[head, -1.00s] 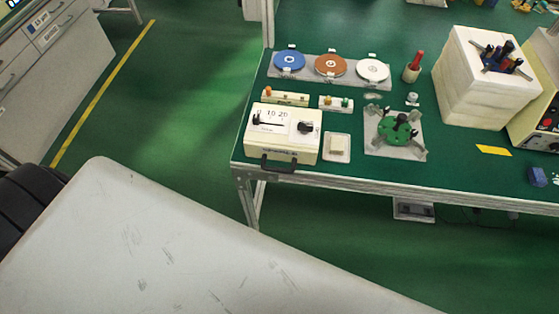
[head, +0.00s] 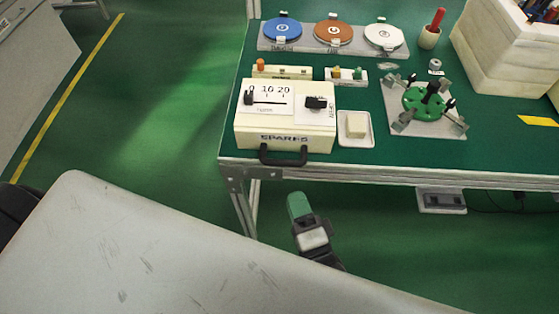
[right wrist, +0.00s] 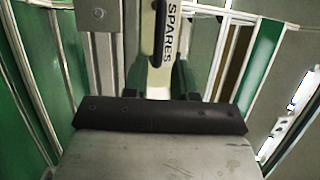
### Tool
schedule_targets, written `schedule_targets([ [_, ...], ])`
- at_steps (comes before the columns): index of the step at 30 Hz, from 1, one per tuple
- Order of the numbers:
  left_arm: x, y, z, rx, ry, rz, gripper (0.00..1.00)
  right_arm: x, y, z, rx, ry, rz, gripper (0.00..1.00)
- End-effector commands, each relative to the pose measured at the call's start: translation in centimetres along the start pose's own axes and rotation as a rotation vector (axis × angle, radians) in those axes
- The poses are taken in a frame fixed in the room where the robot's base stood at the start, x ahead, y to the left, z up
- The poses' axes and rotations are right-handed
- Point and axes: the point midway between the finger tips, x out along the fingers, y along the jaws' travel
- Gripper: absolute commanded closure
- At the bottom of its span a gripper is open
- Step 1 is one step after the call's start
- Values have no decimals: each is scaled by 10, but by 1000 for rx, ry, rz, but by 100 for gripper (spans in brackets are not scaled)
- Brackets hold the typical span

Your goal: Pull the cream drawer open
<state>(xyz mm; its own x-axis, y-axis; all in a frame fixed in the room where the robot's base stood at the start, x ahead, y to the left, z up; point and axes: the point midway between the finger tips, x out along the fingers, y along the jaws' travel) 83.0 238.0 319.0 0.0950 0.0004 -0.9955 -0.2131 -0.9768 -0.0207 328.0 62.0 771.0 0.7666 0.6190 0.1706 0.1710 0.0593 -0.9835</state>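The cream drawer (head: 247,142) is the front of a cream box on the green bench, marked SPARES, with a black handle (head: 284,160) at the bench's front edge. It looks shut. My right gripper (head: 299,203) has green fingers and is in front of and below the handle, apart from it in the head view. In the right wrist view the two fingers (right wrist: 159,78) stand apart with nothing held between them. The black handle (right wrist: 158,35) shows just ahead of them, roughly in line with the gap, and the SPARES label is beside it. My left gripper is out of view.
The box top has a dial and black knob (head: 316,103). A small white tray (head: 369,141) with a cream block stands right of it. A green fixture (head: 425,101) and a rack of coloured discs (head: 333,33) are further off. Floor before the bench is clear.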

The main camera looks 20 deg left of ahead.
Motion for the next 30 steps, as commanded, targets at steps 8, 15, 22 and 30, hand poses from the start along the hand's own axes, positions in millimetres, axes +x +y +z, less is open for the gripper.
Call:
schedule_targets([
  [8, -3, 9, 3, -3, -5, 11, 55, 54, -1, -1, -4, 2, -2, 74],
  [15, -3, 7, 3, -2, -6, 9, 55, 88, 0, -1, -6, 2, 1, 74],
  [22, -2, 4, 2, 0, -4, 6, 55, 98, 1, -1, -6, 1, 3, 74],
  [30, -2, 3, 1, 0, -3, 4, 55, 98, 1, -1, -6, 1, 3, 84],
])
